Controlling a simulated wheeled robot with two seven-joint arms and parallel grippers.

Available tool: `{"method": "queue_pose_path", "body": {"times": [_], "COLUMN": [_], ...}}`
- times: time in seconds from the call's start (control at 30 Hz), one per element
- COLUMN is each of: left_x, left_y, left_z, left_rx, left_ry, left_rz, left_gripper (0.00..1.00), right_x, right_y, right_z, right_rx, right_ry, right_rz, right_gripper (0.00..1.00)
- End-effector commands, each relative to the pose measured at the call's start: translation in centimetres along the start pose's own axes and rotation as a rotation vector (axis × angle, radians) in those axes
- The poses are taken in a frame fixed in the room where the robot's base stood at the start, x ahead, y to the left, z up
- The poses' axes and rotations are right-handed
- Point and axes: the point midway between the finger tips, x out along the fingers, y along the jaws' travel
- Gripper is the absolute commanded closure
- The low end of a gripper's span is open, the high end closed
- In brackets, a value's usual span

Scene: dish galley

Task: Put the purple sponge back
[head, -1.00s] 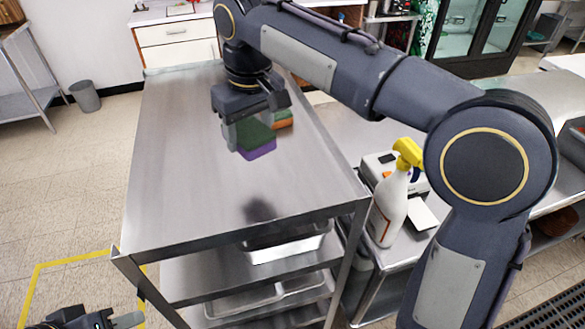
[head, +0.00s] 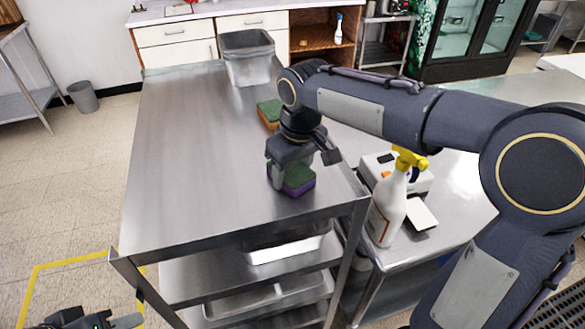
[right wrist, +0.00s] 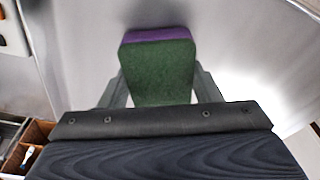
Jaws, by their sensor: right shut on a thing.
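The purple sponge (head: 299,188) has a dark green scouring face on top. It sits between the fingers of my right gripper (head: 292,176), which is shut on it. It is at or just above the steel cart top (head: 190,170), near the right edge; I cannot tell whether it touches. In the right wrist view the sponge (right wrist: 158,72) is held between both fingers, green face toward the camera. My left gripper (head: 105,318) shows only partly at the bottom left, apart from the cart; its opening is unclear.
An orange sponge with a green face (head: 269,114) lies on the cart top behind my right gripper. A grey bin (head: 248,60) stands at the far end. A spray bottle (head: 389,205) stands on the counter to the right. The cart top's left side is clear.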

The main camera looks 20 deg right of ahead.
Motion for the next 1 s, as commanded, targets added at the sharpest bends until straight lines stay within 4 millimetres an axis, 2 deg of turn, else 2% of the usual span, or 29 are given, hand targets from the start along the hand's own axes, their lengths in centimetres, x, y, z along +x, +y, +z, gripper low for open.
{"method": "queue_pose_path", "body": {"times": [0.2, 0.23, 0.37, 0.63, 0.77, 0.87, 1.0], "left_x": [0.2, 0.1, 0.1, 0.1, 0.0, 0.0, 0.0], "left_y": [-0.1, -0.1, -0.1, 0.0, 0.0, 0.0, 0.0], "left_z": [0.1, 0.1, 0.1, 0.1, 0.0, 0.0, 0.0], "left_rx": [0.0, 0.0, 0.0, 0.0, 0.0, 0.0, 0.0], "left_ry": [0.0, 0.0, 0.0, 0.0, 0.0, 0.0, 0.0], "left_rz": [0.0, 0.0, 0.0, 0.0, 0.0, 0.0, 0.0], "left_gripper": [0.64, 0.64, 0.64, 0.64, 0.64, 0.64, 0.64], "right_x": [0.4, 0.2, 0.2, 0.1, -0.6, -2.2, -5.2], "right_y": [0.0, 0.0, 0.0, 0.0, 0.0, -0.1, 0.0], "right_z": [0.1, 0.0, 0.0, 0.0, -0.1, -0.1, -0.2], "right_rx": [0.0, 0.0, 0.0, 0.0, -0.001, -0.001, -0.001], "right_ry": [0.0, 0.0, 0.0, 0.0, 0.004, 0.005, 0.006], "right_rz": [0.0, 0.0, 0.0, 0.0, 0.0, 0.0, 0.001], "right_gripper": [0.75, 0.38, 0.21, 0.21, 0.21, 0.21, 0.21]}}
